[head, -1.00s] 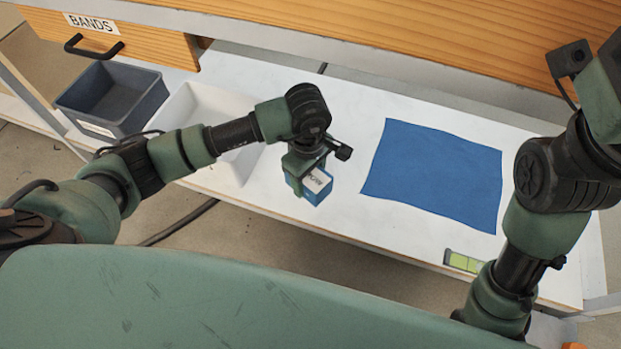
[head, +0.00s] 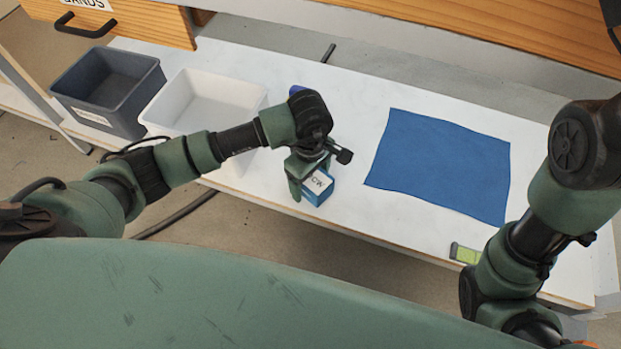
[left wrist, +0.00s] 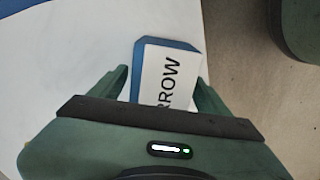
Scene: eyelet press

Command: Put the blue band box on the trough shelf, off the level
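The blue band box (head: 316,194), with a white lettered label on top, is between the fingers of my left gripper (head: 305,184), at the front edge of the white trough shelf (head: 350,222). In the left wrist view the box (left wrist: 168,78) sits between both fingers, and my left gripper (left wrist: 161,80) looks shut on it. The wrist view shows shelf on one side of the box and floor on the other. I cannot tell its height above the shelf. The green level (head: 465,253) lies at the shelf's front right. My right gripper is out of view.
A blue mat (head: 440,165) lies on the shelf right of the box. A white tray (head: 255,97) and a grey bin (head: 125,118) stand at the left. Bare shelf shows between box and mat. A wooden drawer front (head: 150,22) hangs above the bin.

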